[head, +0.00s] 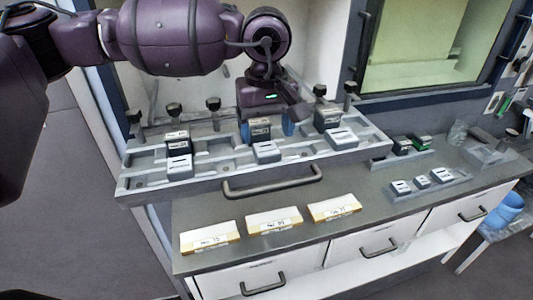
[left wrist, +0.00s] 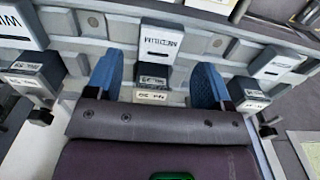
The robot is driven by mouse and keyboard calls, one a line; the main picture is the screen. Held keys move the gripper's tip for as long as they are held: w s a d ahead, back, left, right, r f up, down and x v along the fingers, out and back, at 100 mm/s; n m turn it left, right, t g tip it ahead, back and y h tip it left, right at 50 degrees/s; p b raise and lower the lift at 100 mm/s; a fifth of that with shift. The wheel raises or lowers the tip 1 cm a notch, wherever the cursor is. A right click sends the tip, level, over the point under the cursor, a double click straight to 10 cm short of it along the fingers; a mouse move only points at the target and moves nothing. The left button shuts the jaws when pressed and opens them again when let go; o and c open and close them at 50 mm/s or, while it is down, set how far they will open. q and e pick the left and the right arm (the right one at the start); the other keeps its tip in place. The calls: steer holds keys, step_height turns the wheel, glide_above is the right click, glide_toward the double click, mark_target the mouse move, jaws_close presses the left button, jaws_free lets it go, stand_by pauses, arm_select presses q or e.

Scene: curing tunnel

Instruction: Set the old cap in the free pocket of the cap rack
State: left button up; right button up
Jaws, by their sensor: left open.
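My left gripper (head: 275,131) is open above the middle of the grey fixture tray (head: 220,157). In the left wrist view its two blue fingers (left wrist: 157,88) stand on either side of a dark cap (left wrist: 152,76) with a white label. The same dark cap (head: 260,129) shows just below the gripper in the head view. Whether the fingers touch it I cannot tell. Similar dark caps sit at the left (head: 177,140) and right (head: 327,115) of the tray. My right gripper is out of view.
Light grey blocks stand in front of the dark caps, the middle one (head: 266,152) included. Black-knobbed clamps (head: 213,104) line the tray's back. Three labelled cards (head: 274,220) lie on the counter. A second small rack (head: 427,188) holds three grey pieces. The counter between is clear.

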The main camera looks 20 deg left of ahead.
mark_target(267, 148)
arm_select(q)
step_height(267, 148, down, 4)
steer(key=shift+r+b, duration=0.25)
steer(key=shift+b, duration=0.85)
steer(key=shift+f+b, duration=0.45)
steer(key=shift+b, duration=0.05)
